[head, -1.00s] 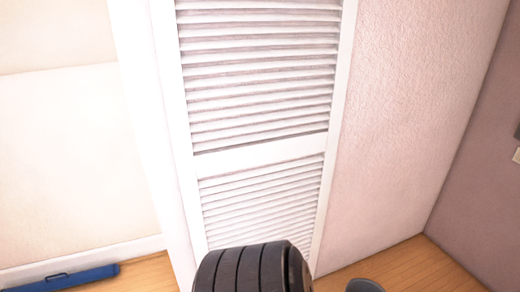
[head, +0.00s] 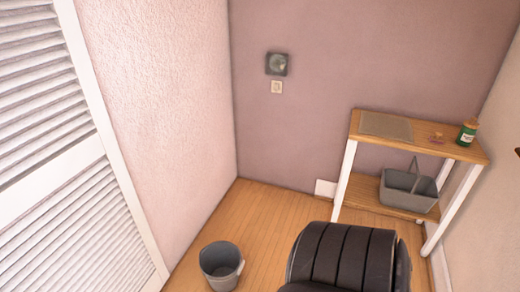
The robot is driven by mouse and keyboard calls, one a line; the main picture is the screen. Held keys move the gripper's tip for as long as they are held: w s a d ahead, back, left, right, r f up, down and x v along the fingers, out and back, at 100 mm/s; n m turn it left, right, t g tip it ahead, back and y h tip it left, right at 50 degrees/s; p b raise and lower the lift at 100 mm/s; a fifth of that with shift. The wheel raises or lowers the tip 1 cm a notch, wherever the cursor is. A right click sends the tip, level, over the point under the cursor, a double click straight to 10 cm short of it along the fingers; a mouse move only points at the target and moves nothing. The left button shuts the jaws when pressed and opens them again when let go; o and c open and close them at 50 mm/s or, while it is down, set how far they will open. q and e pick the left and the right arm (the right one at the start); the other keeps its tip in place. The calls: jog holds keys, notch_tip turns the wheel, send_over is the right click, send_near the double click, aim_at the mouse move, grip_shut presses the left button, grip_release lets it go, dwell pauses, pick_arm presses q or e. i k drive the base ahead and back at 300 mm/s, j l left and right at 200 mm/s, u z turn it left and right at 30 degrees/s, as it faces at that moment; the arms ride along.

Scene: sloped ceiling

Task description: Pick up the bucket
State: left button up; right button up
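A grey bucket (head: 220,267) stands upright on the wooden floor in the head view, at the lower middle left. Its open top faces up, and a pale handle shows at its right side. A black ribbed part, which looks like mine, stands to the right of the bucket with a gap of floor between them. Neither of my grippers shows in the head view.
A wooden table (head: 450,147) with white legs stands at the right, holding a grey mat (head: 386,126) and a green bottle (head: 467,133). A grey basket (head: 409,188) sits on its lower shelf. A white louvered door (head: 60,180) is at the left. Floor (head: 265,215) behind the bucket is clear.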

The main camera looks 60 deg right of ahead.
aim_at(219, 261)
jog(key=z, duration=1.6)
jog(key=i+l+u, duration=0.1)
jog(key=i, duration=0.2)
jog(key=i+l+u, duration=0.1)
jog(key=i, duration=0.2)
